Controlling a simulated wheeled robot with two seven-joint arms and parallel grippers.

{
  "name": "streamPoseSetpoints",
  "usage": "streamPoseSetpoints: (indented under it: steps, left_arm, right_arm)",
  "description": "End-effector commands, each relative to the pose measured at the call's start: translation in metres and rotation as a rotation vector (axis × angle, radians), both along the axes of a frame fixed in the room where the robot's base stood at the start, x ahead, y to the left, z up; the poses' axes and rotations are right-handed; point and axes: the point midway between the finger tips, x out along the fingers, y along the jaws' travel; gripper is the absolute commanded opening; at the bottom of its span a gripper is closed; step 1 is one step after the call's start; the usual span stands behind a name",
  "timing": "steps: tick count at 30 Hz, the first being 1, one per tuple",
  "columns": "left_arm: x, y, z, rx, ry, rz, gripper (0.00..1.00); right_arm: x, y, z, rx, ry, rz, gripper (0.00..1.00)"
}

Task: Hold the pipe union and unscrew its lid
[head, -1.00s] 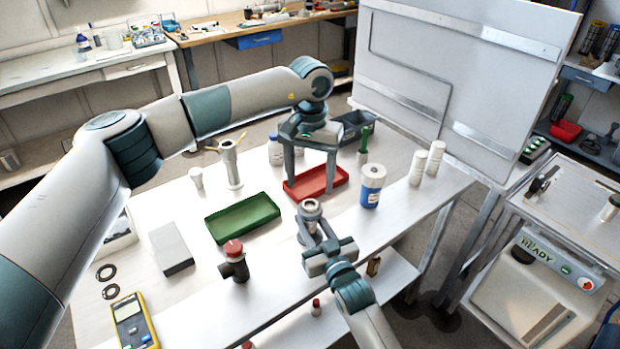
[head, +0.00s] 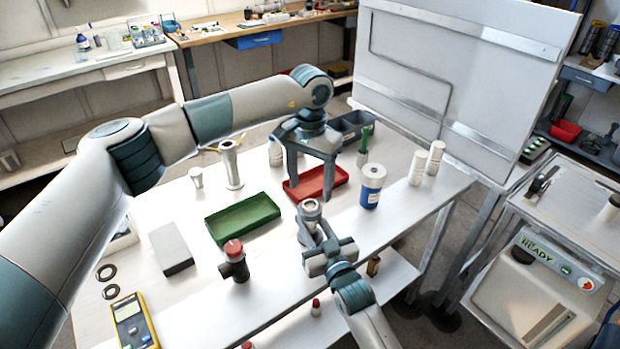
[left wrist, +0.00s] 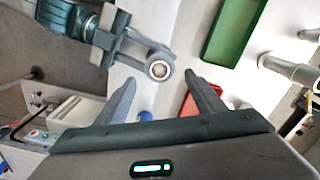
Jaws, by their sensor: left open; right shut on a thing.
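The pipe union (head: 310,208) is a small light-grey metal fitting with a round top, upright near the front edge of the table. My right gripper (head: 308,235) is shut on it from the front. In the left wrist view the round top of the union (left wrist: 159,66) faces the camera, with a darker centre; the seam of the lid is too small to tell. My left gripper (head: 310,190) is open and empty, fingers pointing down, above and behind the union. In the left wrist view its fingertips (left wrist: 160,79) lie either side of the line to the union, not touching it.
A red tray (head: 334,187) lies behind the union and a green tray (head: 215,232) to its left. A blue-and-white bottle (head: 371,188) stands to the right, and a dark pipe piece with a red cap (head: 236,268) at front left. The table's front edge is close.

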Motion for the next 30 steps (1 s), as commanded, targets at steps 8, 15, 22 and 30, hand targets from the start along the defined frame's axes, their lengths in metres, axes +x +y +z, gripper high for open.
streamPoseSetpoints:
  steps: [8,15,22,30]
  left_arm:
    - [-0.001,0.000,-0.037,0.000,0.004,0.001,0.62]
    - [-0.001,0.000,-0.060,0.000,0.002,0.002,0.62]
    - [0.000,0.000,-0.066,0.000,0.001,0.001,0.62]
    - [0.000,0.000,-0.066,0.000,0.001,0.001,0.41]
  right_arm:
    - [0.000,0.000,0.000,0.000,0.000,0.000,0.00]
    - [0.000,0.000,0.000,0.000,0.000,0.000,0.00]
    - [0.000,0.000,0.000,0.000,0.000,0.000,0.00]
    - [0.000,0.000,0.000,0.000,0.000,0.000,0.00]
